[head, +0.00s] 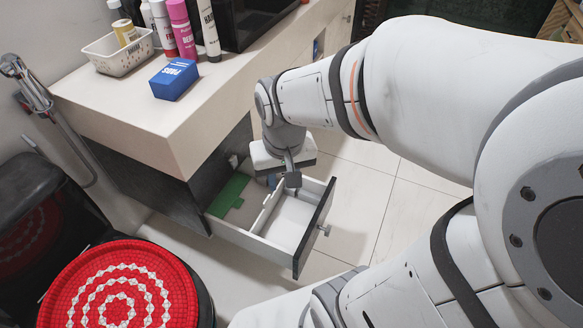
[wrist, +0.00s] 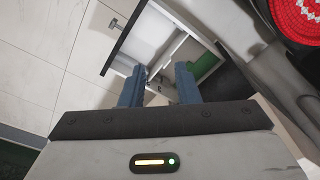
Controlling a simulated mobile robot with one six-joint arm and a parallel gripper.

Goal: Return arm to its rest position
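My arm reaches from the right of the head view over the open drawer (head: 320,222) below the counter. My gripper (wrist: 158,78) points down toward the drawer. In the wrist view its two blue-grey fingers stand apart with a gap, and I see nothing held between them. In the head view the wrist end hides part of the drawer, and the fingertips are mostly hidden. The drawer has white inner walls and a dark front with a knob. A flat green item (head: 230,191) lies in its left part, and it also shows in the wrist view (wrist: 206,66).
The counter (head: 180,115) stands above the drawer, with a blue box (head: 174,79), a white basket (head: 118,57) and several bottles on it. A red patterned round stool top (head: 120,292) is at lower left, beside a black bin. Tiled floor (head: 362,185) lies open right of the drawer.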

